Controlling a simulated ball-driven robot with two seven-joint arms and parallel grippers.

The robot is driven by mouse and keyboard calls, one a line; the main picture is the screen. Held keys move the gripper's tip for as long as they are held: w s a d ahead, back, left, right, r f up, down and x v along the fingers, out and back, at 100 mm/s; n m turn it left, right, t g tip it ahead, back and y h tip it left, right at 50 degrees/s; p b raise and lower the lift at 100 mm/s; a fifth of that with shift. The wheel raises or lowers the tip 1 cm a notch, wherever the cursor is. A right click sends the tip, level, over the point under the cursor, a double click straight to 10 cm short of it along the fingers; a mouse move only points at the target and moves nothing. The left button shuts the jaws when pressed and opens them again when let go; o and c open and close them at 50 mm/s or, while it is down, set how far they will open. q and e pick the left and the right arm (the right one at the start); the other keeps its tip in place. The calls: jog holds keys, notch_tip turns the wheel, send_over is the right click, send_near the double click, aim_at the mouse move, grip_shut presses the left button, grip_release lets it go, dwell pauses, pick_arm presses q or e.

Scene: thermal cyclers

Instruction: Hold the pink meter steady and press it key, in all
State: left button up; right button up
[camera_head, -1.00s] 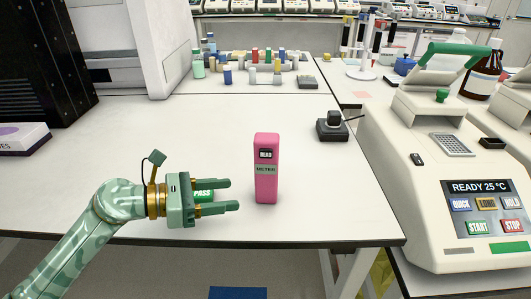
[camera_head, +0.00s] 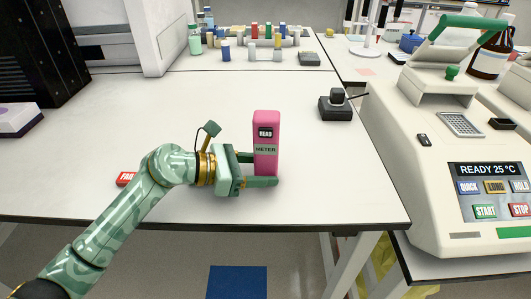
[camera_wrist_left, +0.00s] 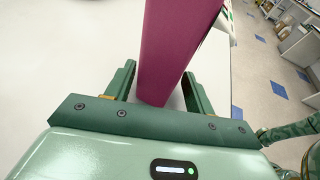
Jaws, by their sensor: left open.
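The pink meter (camera_head: 265,160) stands upright on the white table, with a dark READ key (camera_head: 265,132) near its top and a METER label below. My left gripper (camera_head: 262,168) is open around the meter's lower part, one finger in front of it and the other mostly hidden behind. In the left wrist view, the meter (camera_wrist_left: 170,50) rises between the two fingers, with a gap visible at the left finger. My right gripper is not in view.
A red tag (camera_head: 126,179) lies on the table behind my left arm. A black device (camera_head: 337,105) stands to the meter's right. A thermal cycler (camera_head: 450,150) reading READY 25 °C is at the right. Several bottles stand at the back.

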pick_arm(q)
jog(key=shift+d, duration=0.1)
jog(key=shift+c, duration=0.3)
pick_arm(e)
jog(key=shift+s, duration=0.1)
pick_arm(q)
jog(key=c, duration=0.6)
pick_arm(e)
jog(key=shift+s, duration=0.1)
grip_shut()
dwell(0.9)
